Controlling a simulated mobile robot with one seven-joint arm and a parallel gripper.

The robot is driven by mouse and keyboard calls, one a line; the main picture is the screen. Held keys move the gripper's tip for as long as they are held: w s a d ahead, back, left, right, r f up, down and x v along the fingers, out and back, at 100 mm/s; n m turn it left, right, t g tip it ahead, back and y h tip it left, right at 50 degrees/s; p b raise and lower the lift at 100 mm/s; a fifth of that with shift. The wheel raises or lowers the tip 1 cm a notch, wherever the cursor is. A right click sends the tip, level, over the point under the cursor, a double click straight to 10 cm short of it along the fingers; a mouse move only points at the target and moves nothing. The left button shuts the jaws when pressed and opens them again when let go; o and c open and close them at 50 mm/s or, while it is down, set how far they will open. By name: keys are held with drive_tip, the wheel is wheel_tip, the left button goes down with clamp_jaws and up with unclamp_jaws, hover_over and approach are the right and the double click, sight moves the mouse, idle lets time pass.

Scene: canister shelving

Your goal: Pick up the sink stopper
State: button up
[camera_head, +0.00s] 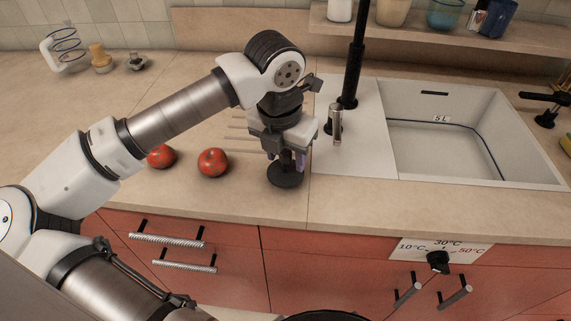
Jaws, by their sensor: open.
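A dark round, disc-like object (285,178), which looks like the sink stopper, lies flat on the counter just left of the sink. My gripper (286,157) points down right above it, with the jaws open. The fingers overlap the upper part of the disc in this view, so I cannot tell whether they touch it or are around its middle. The top of the object is partly hidden by my gripper.
Two red tomatoes (212,162) lie left of my gripper. The white sink (355,150) with a black tap post (354,60) and a small metallic upright piece (336,125) stand close on the right. The counter's front edge is near.

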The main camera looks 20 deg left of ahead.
drive_tip(key=shift+w+f, duration=0.1)
drive_tip(key=shift+f, duration=0.6)
clamp_jaws()
drive_tip(key=shift+r, duration=0.1)
